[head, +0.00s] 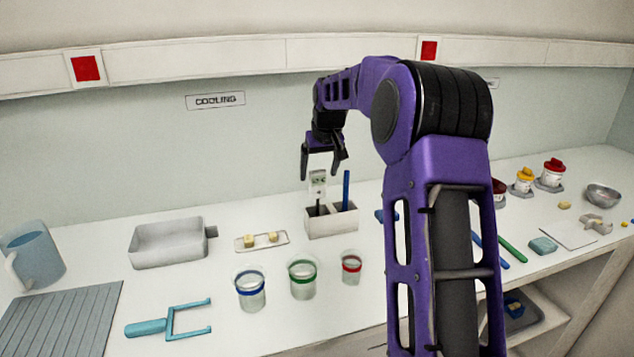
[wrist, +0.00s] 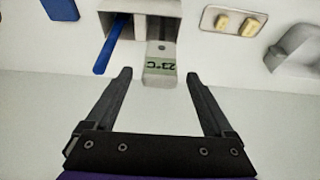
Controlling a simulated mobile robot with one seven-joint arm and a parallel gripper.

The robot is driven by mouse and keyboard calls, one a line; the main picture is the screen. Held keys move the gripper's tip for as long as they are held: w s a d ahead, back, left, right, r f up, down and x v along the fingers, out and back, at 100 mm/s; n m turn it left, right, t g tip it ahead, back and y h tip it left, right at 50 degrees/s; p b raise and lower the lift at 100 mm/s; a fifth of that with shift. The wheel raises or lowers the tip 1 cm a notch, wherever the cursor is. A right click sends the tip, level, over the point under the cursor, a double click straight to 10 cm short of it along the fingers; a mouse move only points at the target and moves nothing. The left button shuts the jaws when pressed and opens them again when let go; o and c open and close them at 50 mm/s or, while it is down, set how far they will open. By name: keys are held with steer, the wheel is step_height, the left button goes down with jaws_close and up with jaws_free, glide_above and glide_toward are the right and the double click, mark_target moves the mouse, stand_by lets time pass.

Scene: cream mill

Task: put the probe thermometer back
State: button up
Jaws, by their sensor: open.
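The probe thermometer (head: 318,183) stands upright in the left compartment of a small white two-compartment holder (head: 332,226). Its pale head with a green display reading 23°C shows in the wrist view (wrist: 161,66). A blue stick (head: 346,188) leans in the right compartment and also shows in the wrist view (wrist: 110,45). My gripper (head: 322,176) is open and empty, above and close to the thermometer head. In the wrist view the fingertips (wrist: 157,74) point toward the head, one to each side and slightly short of it. The probe's lower end is hidden in the holder.
A grey tray (head: 166,246) and a small dish with two pale pieces (head: 261,243) stand left of the holder. Banded beakers (head: 302,280) stand in front. A blue jug (head: 33,258) is at far left. My arm hides part of the bench's right side.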

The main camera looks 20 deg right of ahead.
steer(key=v, duration=0.6)
steer(key=shift+d, duration=0.1)
